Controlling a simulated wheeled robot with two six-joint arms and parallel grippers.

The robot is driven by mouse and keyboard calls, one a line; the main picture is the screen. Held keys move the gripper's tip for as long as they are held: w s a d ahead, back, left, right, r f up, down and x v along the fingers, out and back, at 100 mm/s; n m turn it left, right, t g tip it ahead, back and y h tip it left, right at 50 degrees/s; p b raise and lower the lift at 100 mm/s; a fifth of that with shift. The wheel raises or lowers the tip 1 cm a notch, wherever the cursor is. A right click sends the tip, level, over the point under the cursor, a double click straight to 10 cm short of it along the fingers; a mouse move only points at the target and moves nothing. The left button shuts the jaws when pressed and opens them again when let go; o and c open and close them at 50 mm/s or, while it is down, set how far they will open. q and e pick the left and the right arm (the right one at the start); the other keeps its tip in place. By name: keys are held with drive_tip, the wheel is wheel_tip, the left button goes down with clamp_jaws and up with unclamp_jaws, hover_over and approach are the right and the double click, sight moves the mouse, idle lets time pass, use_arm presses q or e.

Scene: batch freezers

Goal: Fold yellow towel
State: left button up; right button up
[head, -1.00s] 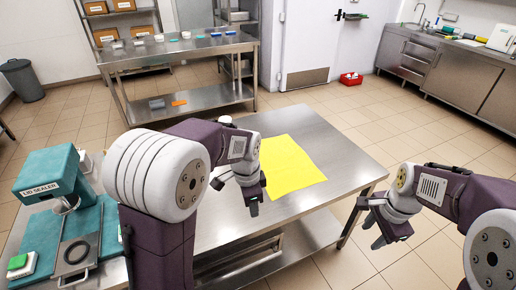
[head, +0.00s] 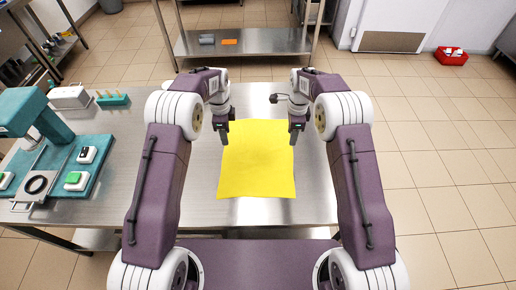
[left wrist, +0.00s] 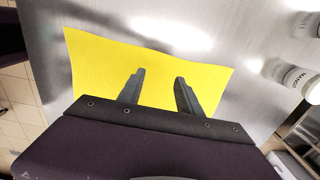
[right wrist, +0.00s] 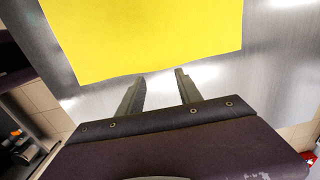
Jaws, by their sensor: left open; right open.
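The yellow towel (head: 257,165) lies flat and unfolded on the steel table (head: 312,203) in the head view. My left gripper (head: 224,140) is open and empty above the table by the towel's far left edge. In the left wrist view the towel (left wrist: 110,68) lies under the open left fingers (left wrist: 160,75). My right gripper (head: 295,138) is open and empty by the towel's far right edge. In the right wrist view the towel (right wrist: 150,35) lies just beyond the open right fingertips (right wrist: 162,74).
A teal lid sealer (head: 35,120) stands on the table's left side. A teal rack (head: 113,100) and a white box (head: 70,97) are behind it. White bottles (left wrist: 292,78) show in the left wrist view. Bare steel surrounds the towel.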

sight(227, 155)
use_arm(q)
drive_tip(key=f, duration=0.5)
drive_tip(key=s+f, duration=0.1)
drive_tip(key=f, duration=0.2)
drive_tip(key=shift+s+a+f, duration=0.1)
drive_tip(key=shift+a+f, duration=0.05)
drive_tip(key=shift+a, duration=0.2)
use_arm(e)
drive_tip(key=f, duration=0.2)
drive_tip(key=s+a+f, duration=0.1)
drive_tip(key=f, duration=0.5)
drive_tip(key=shift+s+a, duration=0.15)
use_arm(q)
drive_tip(key=shift+d+f, duration=0.15)
use_arm(e)
drive_tip(key=shift+f, duration=0.2)
use_arm(q)
drive_tip(key=shift+f, duration=0.25)
use_arm(e)
drive_tip(key=shift+f, duration=0.25)
use_arm(q)
drive_tip(key=shift+r, duration=0.15)
drive_tip(key=shift+c, duration=1.1)
use_arm(e)
drive_tip(key=shift+r, duration=0.15)
drive_tip(key=shift+c, duration=1.1)
use_arm(q)
clamp_jaws()
use_arm(e)
clamp_jaws()
